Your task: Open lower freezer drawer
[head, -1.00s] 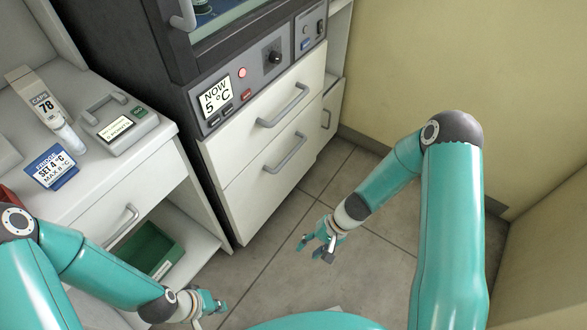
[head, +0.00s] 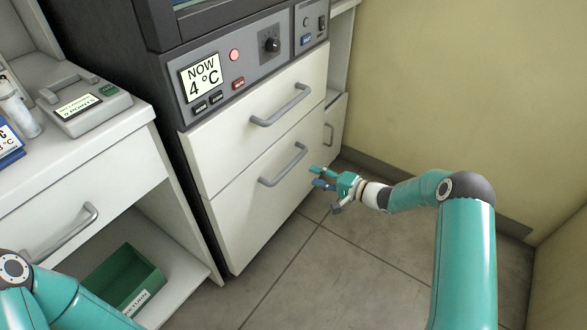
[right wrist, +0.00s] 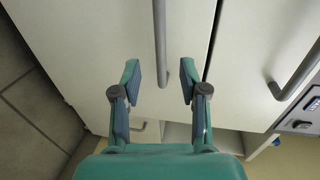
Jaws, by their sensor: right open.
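The lower drawer (head: 262,210) is a white front below the upper drawer, and it is shut. Its grey bar handle (head: 283,166) runs slantwise across the front. My right gripper (head: 316,178) is open and empty, just right of the handle and pointing at it, apart from it in the head view. In the right wrist view the handle (right wrist: 160,40) lies in line with the gap between the open fingers (right wrist: 160,80); neither finger visibly touches it. My left gripper is out of view; only part of that arm shows at the lower left.
The upper drawer (head: 258,120) with its own handle (head: 281,106) is shut, below a control panel reading 4 °C (head: 202,78). A white bench (head: 75,175) with a green bin (head: 122,281) underneath stands left. The floor in front is clear; a yellow wall stands right.

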